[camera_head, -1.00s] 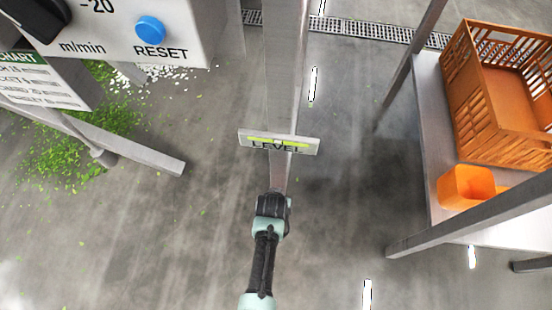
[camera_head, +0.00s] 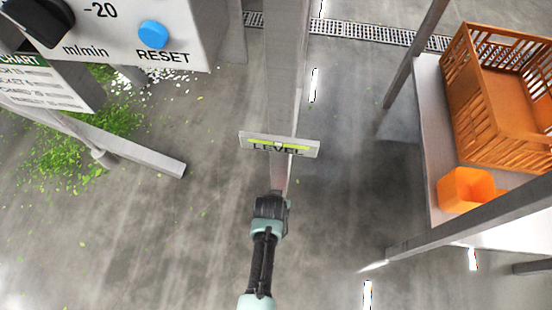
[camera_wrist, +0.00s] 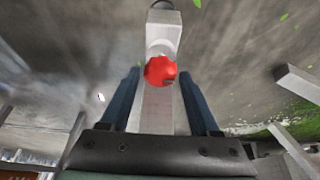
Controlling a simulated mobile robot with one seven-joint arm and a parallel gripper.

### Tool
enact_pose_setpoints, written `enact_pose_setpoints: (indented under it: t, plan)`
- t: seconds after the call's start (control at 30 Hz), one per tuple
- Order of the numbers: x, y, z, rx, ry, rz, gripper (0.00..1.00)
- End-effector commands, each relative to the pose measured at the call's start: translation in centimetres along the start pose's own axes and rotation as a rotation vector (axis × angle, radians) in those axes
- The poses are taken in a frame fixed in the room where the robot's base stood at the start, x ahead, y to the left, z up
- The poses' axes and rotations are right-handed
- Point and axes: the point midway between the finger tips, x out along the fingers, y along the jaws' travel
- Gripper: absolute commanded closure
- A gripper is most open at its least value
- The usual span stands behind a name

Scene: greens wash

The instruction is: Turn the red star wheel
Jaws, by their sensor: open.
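The red star wheel (camera_wrist: 160,71) shows in the wrist view, at the end of a pale grey fitting (camera_wrist: 162,35) on a metal post. My gripper (camera_wrist: 160,85) is open, with its two dark blue fingers to the left and right of the wheel in the picture. I cannot tell whether the fingers touch the wheel or how deep it sits between them. In the head view, my arm reaches up to the post (camera_head: 284,90) below the LEVEL plate (camera_head: 279,145). The wheel and fingertips are hidden there.
A control panel with a blue RESET button (camera_head: 153,35) and a black knob (camera_head: 38,15) is at the upper left. A metal bar (camera_head: 140,153) juts out below it. An orange crate (camera_head: 490,105) and orange tub (camera_head: 464,190) stand on a table at the right. Shredded greens (camera_head: 75,150) litter the floor.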

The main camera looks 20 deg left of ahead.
Motion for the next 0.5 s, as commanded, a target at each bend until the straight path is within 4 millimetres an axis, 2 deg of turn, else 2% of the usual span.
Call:
enact_pose_setpoints:
  t: [0.17,0.5]
  plan:
    - [-1.6,0.0,-0.2,0.0,0.001,0.0,0.38]
    - [-8.2,0.0,-0.2,0.001,0.0,0.0,0.38]
